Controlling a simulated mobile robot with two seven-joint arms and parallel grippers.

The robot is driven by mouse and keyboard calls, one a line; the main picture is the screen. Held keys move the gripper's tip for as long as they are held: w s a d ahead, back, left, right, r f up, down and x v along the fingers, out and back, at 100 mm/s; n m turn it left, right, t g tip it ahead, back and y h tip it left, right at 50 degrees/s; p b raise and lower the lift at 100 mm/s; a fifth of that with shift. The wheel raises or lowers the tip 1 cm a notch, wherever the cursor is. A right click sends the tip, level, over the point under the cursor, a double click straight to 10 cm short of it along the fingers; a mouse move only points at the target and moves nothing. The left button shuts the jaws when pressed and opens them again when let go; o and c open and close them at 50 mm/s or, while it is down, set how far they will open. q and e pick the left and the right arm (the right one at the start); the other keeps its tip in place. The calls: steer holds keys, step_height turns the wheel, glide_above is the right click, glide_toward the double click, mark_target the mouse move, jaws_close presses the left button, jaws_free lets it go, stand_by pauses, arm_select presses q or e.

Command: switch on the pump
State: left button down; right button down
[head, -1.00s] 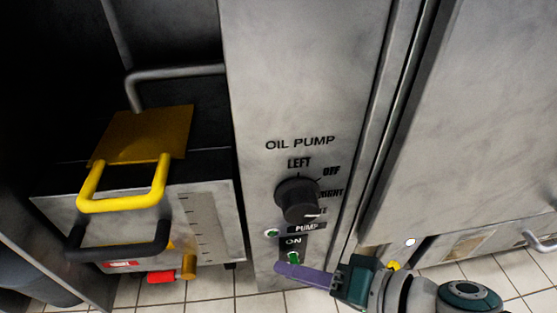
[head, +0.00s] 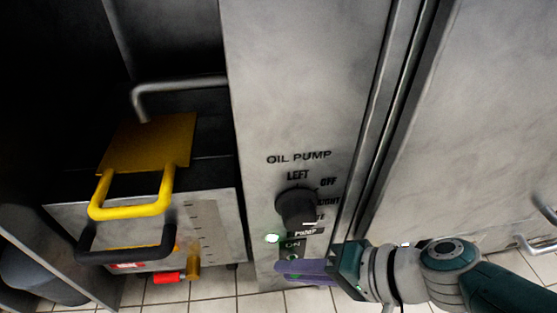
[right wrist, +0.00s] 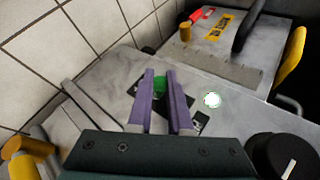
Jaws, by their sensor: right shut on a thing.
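The oil pump panel (head: 300,120) has a black selector knob (head: 296,206) with labels LEFT, OFF, RIGHT and one partly hidden. The knob's white mark points to the lower right. Below it are a glowing green-white lamp (head: 272,239) and a green button (head: 291,257) by the word ON. My right gripper (head: 282,268) has its purple fingers at this button. In the right wrist view, the green button (right wrist: 159,86) shows between the fingertips, and the lamp (right wrist: 211,99) is bright beside them. My left gripper is not in view.
Left of the panel is a steel tank (head: 215,225) with a yellow handle (head: 132,211), a black handle (head: 125,252) and a red valve grip (head: 168,277). A pipe spout (head: 180,85) hangs above. A steel door (head: 480,110) fills the right.

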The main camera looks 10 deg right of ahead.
steer(key=c, duration=1.1)
jaws_free()
steer(key=shift+r, duration=0.1)
steer(key=p+v, duration=0.6)
steer(key=v, duration=0.3)
steer(key=shift+s+d+r+p, duration=0.15)
steer(key=shift+d+p, duration=0.15)
steer(key=shift+d, duration=0.05)
